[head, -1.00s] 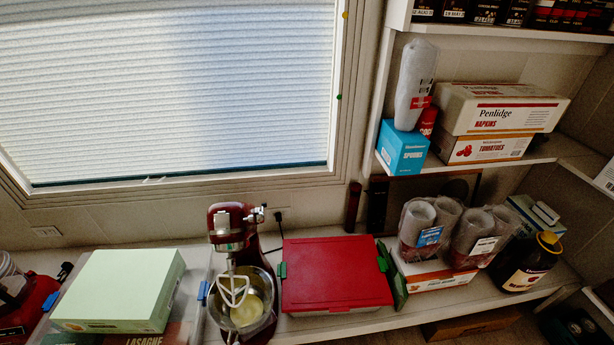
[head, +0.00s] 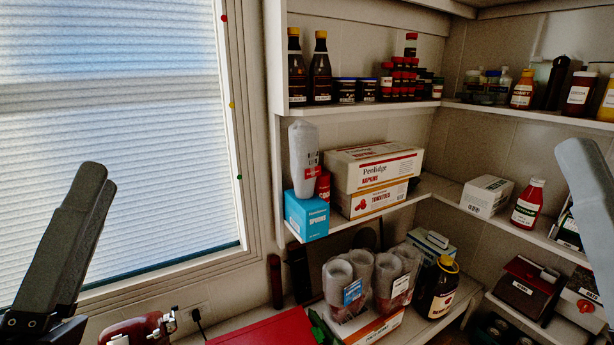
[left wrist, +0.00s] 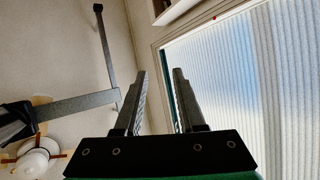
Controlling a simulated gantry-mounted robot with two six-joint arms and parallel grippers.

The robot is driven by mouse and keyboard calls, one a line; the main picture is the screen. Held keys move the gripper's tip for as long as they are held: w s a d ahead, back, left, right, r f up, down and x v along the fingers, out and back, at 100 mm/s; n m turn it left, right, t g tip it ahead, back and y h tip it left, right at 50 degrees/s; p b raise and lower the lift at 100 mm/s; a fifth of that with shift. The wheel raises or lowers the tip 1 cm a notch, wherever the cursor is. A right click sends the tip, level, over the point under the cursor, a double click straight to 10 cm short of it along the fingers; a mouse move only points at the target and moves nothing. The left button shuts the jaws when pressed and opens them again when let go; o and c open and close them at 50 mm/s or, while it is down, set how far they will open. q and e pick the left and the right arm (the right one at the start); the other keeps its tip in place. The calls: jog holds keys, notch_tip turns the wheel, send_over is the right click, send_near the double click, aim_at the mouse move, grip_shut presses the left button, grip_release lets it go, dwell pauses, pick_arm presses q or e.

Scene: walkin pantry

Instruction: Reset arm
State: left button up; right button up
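My left gripper (head: 98,178) is raised at the left of the head view, in front of the window blind. Its dark fingers point up and overlap there. In the left wrist view its two fingers (left wrist: 159,72) stand apart with nothing between them, so it is open and empty. A grey finger of my right gripper (head: 588,185) shows at the right edge of the head view, in front of the shelves. The rest of it is cut off, so its opening cannot be told.
Shelves hold bottles and jars (head: 320,70), a napkins box (head: 375,165), a blue box (head: 307,215) and a ketchup bottle (head: 527,205). Wrapped cups (head: 350,280), a red lid (head: 262,330) and a red mixer (head: 138,330) are below. The window blind (head: 120,120) is at left.

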pick_arm(q)
jog(key=s+a+r+m+t+y, duration=0.1)
jog(key=s+r+m, duration=0.35)
jog(key=m, duration=0.45)
notch_tip(320, 180, up, 37)
jog(key=m+p, duration=0.1)
jog(key=p, duration=3.7)
jog(key=shift+w+r, duration=0.15)
jog(key=shift+c, duration=0.3)
